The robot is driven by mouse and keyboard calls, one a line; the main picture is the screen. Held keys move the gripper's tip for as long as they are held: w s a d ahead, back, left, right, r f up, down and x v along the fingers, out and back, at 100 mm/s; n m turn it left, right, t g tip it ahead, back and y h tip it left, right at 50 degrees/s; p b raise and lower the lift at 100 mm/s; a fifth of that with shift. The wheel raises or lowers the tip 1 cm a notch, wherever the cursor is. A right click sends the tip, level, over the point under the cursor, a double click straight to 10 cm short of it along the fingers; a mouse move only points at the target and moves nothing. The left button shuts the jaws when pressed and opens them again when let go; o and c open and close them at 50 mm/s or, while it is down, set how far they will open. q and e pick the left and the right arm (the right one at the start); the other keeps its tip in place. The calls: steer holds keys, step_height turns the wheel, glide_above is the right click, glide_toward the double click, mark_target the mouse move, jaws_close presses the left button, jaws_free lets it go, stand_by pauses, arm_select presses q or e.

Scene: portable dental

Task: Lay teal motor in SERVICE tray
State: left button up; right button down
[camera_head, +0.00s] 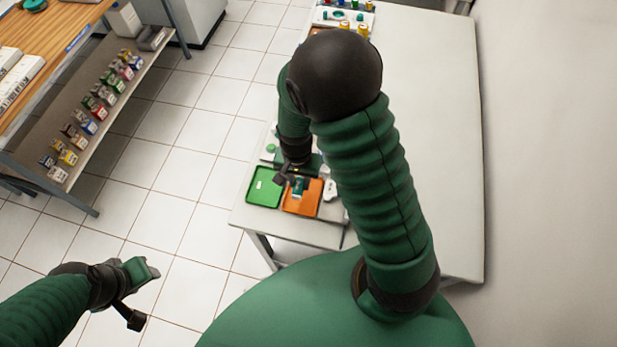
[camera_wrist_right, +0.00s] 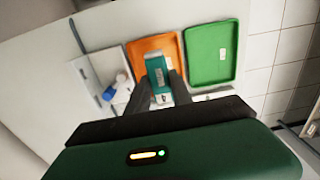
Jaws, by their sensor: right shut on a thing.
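The teal motor (camera_wrist_right: 158,70), a small block with a pale lower part, is between the fingers of my right gripper (camera_wrist_right: 160,88), which is shut on it. In the right wrist view it overlaps the orange tray (camera_wrist_right: 138,47); I cannot tell whether it touches the tray floor. In the head view the motor (camera_head: 298,187) shows over the orange tray's left part (camera_head: 311,204), below my right gripper (camera_head: 291,178). The green tray (camera_head: 265,188) lies beside it, empty. Tray labels are too small to read. My left gripper (camera_head: 146,274) is over the floor, away from the table; its jaw opening is unclear.
A white tray with a blue and white item (camera_wrist_right: 110,92) lies beside the orange tray. The white table (camera_head: 440,120) is largely clear on the right. Colourful small parts (camera_head: 345,20) stand at its far end. A shelf with several small boxes (camera_head: 90,115) is at left.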

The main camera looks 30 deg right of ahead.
steer(key=shift+s+d+f, duration=0.15)
steer(key=shift+s+f, duration=0.05)
steer(key=shift+s, duration=0.05)
steer(key=b, duration=0.5)
glide_above(304, 195)
steer(key=f, duration=0.5)
steer(key=shift+w+f, duration=0.1)
steer(key=shift+w, duration=0.1)
steer(key=shift+s+f+b, duration=0.15)
steer(key=shift+f+b, duration=0.35)
steer(key=shift+f, duration=0.3)
steer(key=shift+a, duration=0.25)
steer(key=shift+d+f, duration=0.1)
steer(key=shift+d, duration=0.05)
steer(key=c, duration=1.1)
jaws_free()
steer(key=shift+o, duration=0.2)
